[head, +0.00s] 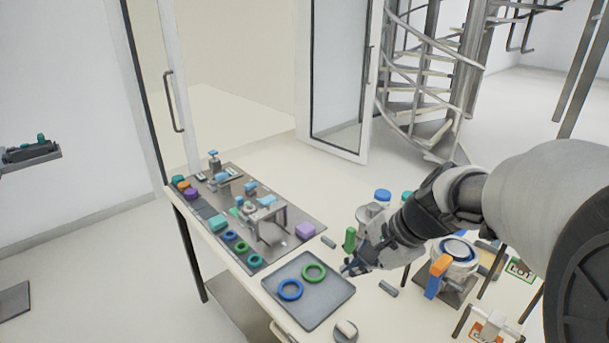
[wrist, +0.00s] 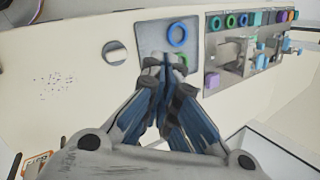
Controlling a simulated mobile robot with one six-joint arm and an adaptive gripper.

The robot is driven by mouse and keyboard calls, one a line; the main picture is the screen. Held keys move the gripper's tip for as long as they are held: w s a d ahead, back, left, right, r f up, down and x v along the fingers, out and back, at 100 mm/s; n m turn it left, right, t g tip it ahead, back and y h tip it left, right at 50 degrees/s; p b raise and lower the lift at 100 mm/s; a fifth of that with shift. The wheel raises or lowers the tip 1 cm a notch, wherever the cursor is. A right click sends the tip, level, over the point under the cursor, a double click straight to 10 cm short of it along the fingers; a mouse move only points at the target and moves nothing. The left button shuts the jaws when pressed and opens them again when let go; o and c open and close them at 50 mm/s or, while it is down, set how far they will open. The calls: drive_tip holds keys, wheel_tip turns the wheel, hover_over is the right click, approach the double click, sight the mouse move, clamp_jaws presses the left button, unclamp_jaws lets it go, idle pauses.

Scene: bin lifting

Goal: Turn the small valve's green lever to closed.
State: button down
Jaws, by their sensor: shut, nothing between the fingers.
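A green upright piece (head: 350,239), which looks like the small valve's lever, stands just behind and left of my gripper in the head view. The valve body under it is hidden or too small to make out, so I cannot tell its setting. My gripper (head: 352,268) is shut and empty over the table, near the right corner of the grey tray. In the wrist view my gripper (wrist: 167,62) has its fingertips together, in front of the tray. I cannot make out the green lever there.
The grey tray (head: 325,312) holds a blue ring (head: 290,289) and a green ring (head: 313,272). A metal panel (head: 190,199) with coloured parts lies beyond it. An orange-and-blue lever (head: 440,265) stands right of my gripper. Small grey cylinders (head: 388,289) lie nearby.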

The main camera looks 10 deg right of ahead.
drive_tip(key=w+d+f+m+t+p, duration=0.1)
drive_tip(key=w+d+f+m+p, duration=0.1)
drive_tip(key=w+d+f+m, duration=0.3)
drive_tip(key=w+d+f+m+t+p, duration=0.1)
drive_tip(key=w+d+f+m, duration=0.3)
drive_tip(key=w+d+m, duration=0.4)
drive_tip(key=d+m+t, duration=0.1)
drive_tip(key=d, duration=0.3)
drive_tip(key=shift+f+m+y+p, duration=0.3)
drive_tip(key=shift+f+y+p, duration=0.05)
drive_tip(key=shift+y+p, duration=0.05)
drive_tip(key=shift+f, duration=0.1)
drive_tip(key=b, duration=0.3)
approach(353, 246)
drive_tip(key=shift+x, duration=2.3)
drive_tip(key=shift+s+p, duration=0.1)
drive_tip(key=shift+p, duration=0.25)
